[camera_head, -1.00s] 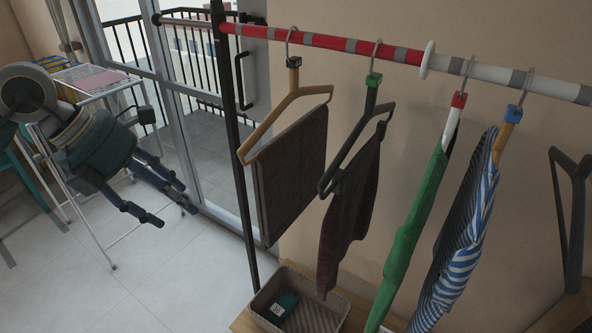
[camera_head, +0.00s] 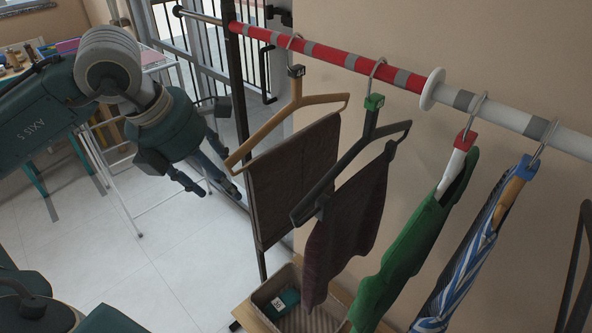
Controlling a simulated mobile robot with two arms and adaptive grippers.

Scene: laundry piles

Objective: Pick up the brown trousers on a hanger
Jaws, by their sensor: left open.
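The brown trousers (camera_head: 292,184) hang folded over the bar of a wooden hanger (camera_head: 296,105) with a dark tag. The hanger's hook is on the red and grey striped part of the rail (camera_head: 340,58). My left gripper (camera_head: 219,192) is open and empty. In the picture it is just left of the trousers, near the hanger's lower left end. I cannot tell whether it touches them. My right gripper is not in view.
A dark maroon garment (camera_head: 345,225) on a green-tagged hanger is close to the right of the trousers. Further right hang a green garment (camera_head: 410,260) and a blue-striped one (camera_head: 465,270). A basket (camera_head: 325,318) stands below. A white rack (camera_head: 125,195) is behind my left arm.

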